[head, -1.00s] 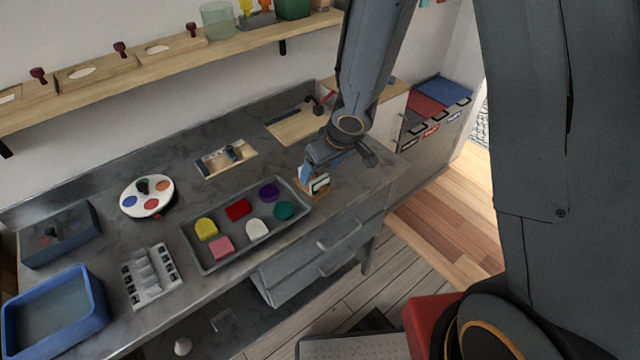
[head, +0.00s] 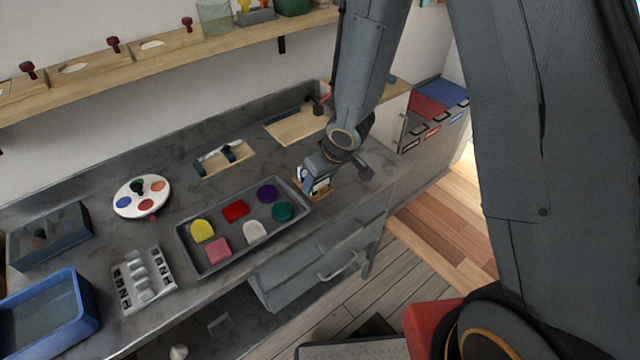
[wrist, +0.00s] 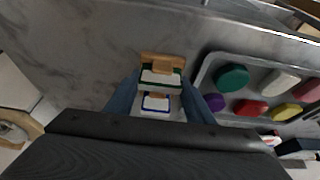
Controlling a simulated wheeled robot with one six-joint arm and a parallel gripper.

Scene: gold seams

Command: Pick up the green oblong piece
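The green piece (head: 283,212) is a flat, rounded teal-green shape lying at the right end of the grey tray (head: 207,271). It also shows in the wrist view (wrist: 232,77), to the right of my gripper. My gripper (head: 316,186) is just beyond the tray's right end, low over a small wooden card holder (head: 311,197). In the wrist view my gripper (wrist: 161,88) has its two blue fingers apart, on either side of a green-edged card (wrist: 160,84) and a blue-edged card (wrist: 156,108). Whether the fingers touch the cards is unclear.
The tray also holds yellow (head: 202,231), red (head: 235,210), purple (head: 267,194), pink (head: 218,250) and white (head: 255,231) pieces. A round palette (head: 128,191) and a blue basin (head: 85,308) stand to the left. A shelf (head: 150,72) runs along the wall above.

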